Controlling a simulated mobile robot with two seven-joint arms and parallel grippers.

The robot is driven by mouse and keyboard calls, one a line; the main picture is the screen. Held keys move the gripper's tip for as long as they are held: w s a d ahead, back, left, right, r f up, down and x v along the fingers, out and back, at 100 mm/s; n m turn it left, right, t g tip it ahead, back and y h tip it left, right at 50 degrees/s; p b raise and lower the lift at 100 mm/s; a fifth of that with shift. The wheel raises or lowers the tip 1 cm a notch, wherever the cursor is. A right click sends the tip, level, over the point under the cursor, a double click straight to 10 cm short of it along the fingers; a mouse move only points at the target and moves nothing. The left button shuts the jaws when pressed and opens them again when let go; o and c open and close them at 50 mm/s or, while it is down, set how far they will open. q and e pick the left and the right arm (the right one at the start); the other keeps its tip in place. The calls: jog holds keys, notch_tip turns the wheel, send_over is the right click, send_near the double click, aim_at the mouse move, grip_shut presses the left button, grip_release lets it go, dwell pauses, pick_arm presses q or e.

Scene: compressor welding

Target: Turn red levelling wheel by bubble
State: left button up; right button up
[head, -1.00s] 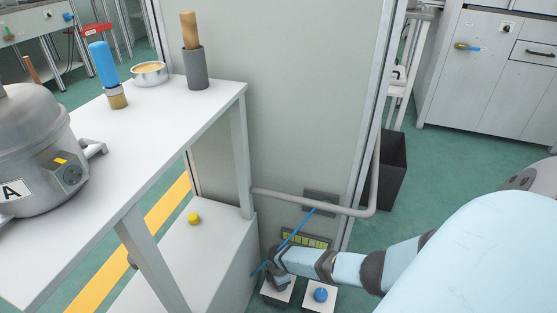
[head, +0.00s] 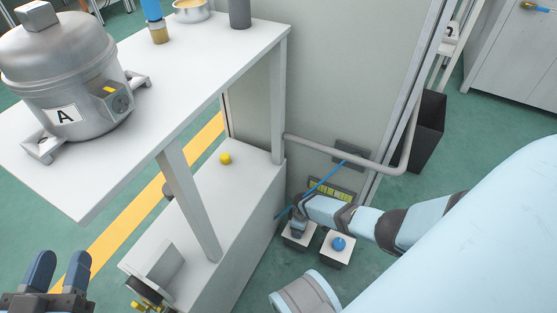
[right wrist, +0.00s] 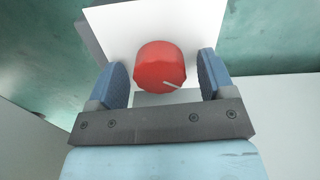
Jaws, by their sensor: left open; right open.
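The red levelling wheel (right wrist: 160,67) is a round knob with a pale mark on its face, on a white block (right wrist: 112,25) in the right wrist view. My right gripper (right wrist: 162,58) is open, with one blue finger on either side of the wheel and a visible gap to each. In the head view my right gripper (head: 297,226) covers the wheel over the white block (head: 298,241). A yellow-green level strip (head: 330,191), seemingly the bubble, is on the panel behind. My left gripper (head: 58,272) is open and empty at the lower left.
A blue wheel (head: 338,243) on another white block stands just right of my right gripper. A thin blue rod (head: 325,183) and a grey pipe (head: 345,152) run nearby. A white table (head: 225,65) holds a metal compressor (head: 60,75). A yellow knob (head: 225,159) sits below.

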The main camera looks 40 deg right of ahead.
jog(key=m, duration=1.1)
jog(key=shift+m, duration=0.4)
jog(key=m, duration=0.3)
jog(key=shift+m, duration=0.3)
jog(key=shift+d+m, duration=0.1)
jog(key=shift+m, duration=0.4)
jog(key=shift+f+m+b, duration=0.15)
jog(key=shift+m+b, duration=0.25)
jog(key=shift+m, duration=0.6)
jog(key=m+b, duration=0.2)
jog(key=shift+m, duration=0.4)
notch_tip(320, 180, up, 15)
jog(key=p, duration=1)
jog(key=s+a+r+n+t+y+p, duration=0.1)
jog(key=s+a+r+n+t+p, duration=0.1)
jog(key=a+r+p, duration=0.3)
jog(key=s+a+r+n+t+y+p, duration=0.1)
jog(key=s+a+r+n+t+p, duration=0.1)
jog(key=a+r+n+p, duration=0.3)
jog(key=s+a+r+p, duration=0.1)
jog(key=a+r, duration=0.3)
jog(key=r, duration=0.1)
jog(key=shift+a+t+y, duration=0.2)
jog(key=shift+t+y, duration=0.1)
jog(key=shift+r, duration=0.1)
